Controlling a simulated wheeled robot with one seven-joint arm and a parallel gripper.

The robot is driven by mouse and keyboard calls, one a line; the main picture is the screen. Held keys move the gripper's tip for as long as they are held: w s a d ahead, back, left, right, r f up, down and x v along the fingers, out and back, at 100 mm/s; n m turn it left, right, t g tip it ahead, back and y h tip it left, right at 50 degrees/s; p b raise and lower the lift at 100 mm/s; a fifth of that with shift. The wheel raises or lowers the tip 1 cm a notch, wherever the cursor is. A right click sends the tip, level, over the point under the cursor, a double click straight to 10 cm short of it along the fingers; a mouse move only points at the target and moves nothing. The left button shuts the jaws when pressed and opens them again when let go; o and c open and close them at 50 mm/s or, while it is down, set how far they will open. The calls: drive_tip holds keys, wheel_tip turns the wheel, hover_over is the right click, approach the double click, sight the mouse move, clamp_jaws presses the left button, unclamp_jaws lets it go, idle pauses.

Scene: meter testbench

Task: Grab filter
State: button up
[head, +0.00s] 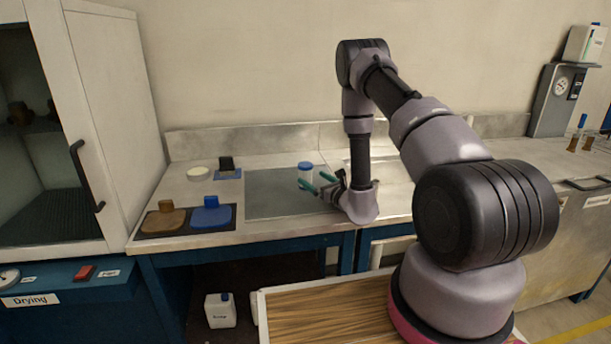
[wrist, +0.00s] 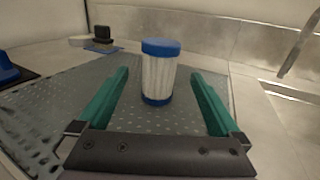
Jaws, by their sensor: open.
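The filter (wrist: 159,75) is a white pleated cylinder with blue end caps, standing upright on a grey perforated mat (wrist: 60,125). In the head view the filter (head: 305,172) stands near the mat's right side, its lower part partly behind my fingers. My gripper (head: 315,186) is low over the mat with its green fingers apart. In the wrist view my gripper (wrist: 162,85) is open, one finger on each side of the filter. I see gaps between the filter and both fingers, and nothing is held.
A blue pad (head: 211,215) and a brown pad (head: 164,220) with blocks lie left of the mat. A dark block (head: 226,164) and a pale round dish (head: 198,174) stand at the back left. A metal wall (wrist: 215,45) runs behind the filter. A drying cabinet (head: 115,110) stands far left.

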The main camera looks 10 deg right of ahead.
sight(301, 170)
drive_tip(key=x, duration=0.8)
drive_tip(key=shift+a+r, duration=0.1)
drive_tip(key=shift+a, duration=0.05)
drive_tip(key=c, duration=1.6)
